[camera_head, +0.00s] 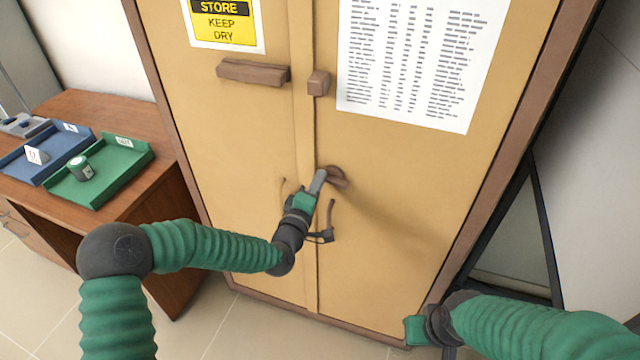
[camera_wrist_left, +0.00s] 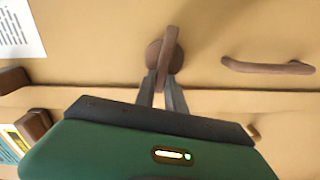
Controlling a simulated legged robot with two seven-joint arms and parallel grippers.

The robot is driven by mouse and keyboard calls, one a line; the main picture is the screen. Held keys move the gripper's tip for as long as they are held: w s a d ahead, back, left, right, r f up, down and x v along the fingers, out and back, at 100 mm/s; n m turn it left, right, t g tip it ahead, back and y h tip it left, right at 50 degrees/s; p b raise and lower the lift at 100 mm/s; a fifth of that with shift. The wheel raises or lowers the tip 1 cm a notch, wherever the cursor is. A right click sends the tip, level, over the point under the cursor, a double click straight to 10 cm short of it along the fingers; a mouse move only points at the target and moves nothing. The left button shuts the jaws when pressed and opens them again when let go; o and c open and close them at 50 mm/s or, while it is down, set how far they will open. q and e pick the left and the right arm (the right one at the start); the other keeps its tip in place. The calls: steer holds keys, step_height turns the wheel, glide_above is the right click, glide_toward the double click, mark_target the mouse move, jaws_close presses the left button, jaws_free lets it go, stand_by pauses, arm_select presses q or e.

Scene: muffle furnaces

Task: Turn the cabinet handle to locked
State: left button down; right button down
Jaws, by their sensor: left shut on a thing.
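The tan two-door cabinet (camera_head: 385,165) stands in front of me. A brown turn handle (camera_head: 337,178) with a round base sits on its right door near the middle seam. My left gripper (camera_head: 319,182) is at this handle. In the left wrist view the handle (camera_wrist_left: 169,46) has its lever lying across, roughly square to the door seam. The left fingers (camera_wrist_left: 161,88) are shut on the lever's near end, one on each side. My right gripper (camera_head: 415,331) is low at the right, apart from the handle; its fingers are too unclear to read.
A brown bar (camera_head: 253,73) and a small block (camera_head: 319,83) sit higher on the doors. A curved pull handle shows in the left wrist view (camera_wrist_left: 267,67). A wooden desk (camera_head: 150,180) with a blue tray (camera_head: 50,153) and green tray (camera_head: 125,165) stands at left.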

arm_select(q)
steer(key=shift+a+f+n+b, duration=0.15)
steer(key=shift+f+n+b, duration=0.3)
steer(key=shift+n, duration=0.75)
steer(key=c, duration=1.4)
jaws_free()
steer(key=shift+f, duration=0.1)
steer(key=shift+a, duration=0.1)
steer(key=v, duration=1.6)
steer(key=shift+s, duration=0.35)
